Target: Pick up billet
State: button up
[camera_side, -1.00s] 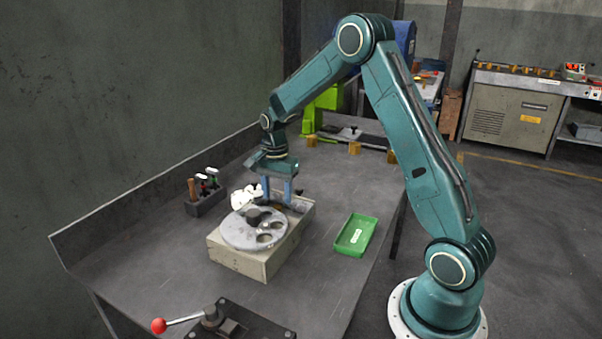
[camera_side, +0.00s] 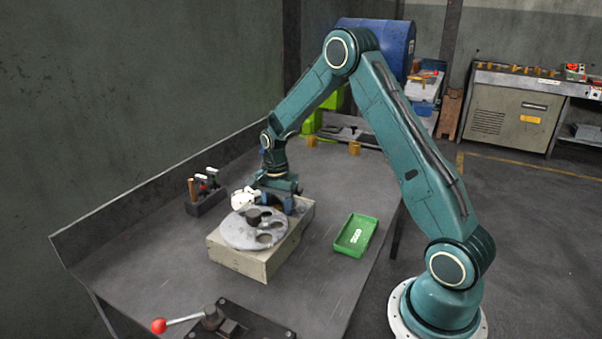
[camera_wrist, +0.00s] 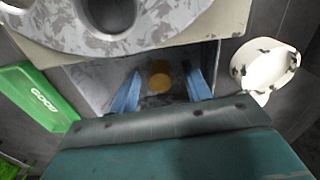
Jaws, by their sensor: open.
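The billet (camera_wrist: 159,82) shows in the wrist view as a small round brass-yellow disc in a grey recess, between my two blue fingers. My gripper (camera_wrist: 162,90) is open, with one finger on each side of the billet and a gap to each. I cannot tell how deep the fingers stand around it. In the side view my gripper (camera_side: 279,205) points down at the back end of the feeder box (camera_side: 240,264), behind the round grey plate (camera_side: 241,236). The billet is hidden there.
A white cup-like part (camera_wrist: 266,72) sits close to the right of my fingers. The grey plate has round holes. A green tray (camera_side: 356,235) marked GOOD lies right of the box. A tool holder (camera_side: 206,200) stands at left, and a red-knobbed lever (camera_side: 159,326) is in front.

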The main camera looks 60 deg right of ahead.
aim_at(277, 206)
grip_shut()
jog(key=shift+r, duration=0.15)
notch_tip(277, 206, up, 20)
dwell(0.8)
dwell(0.4)
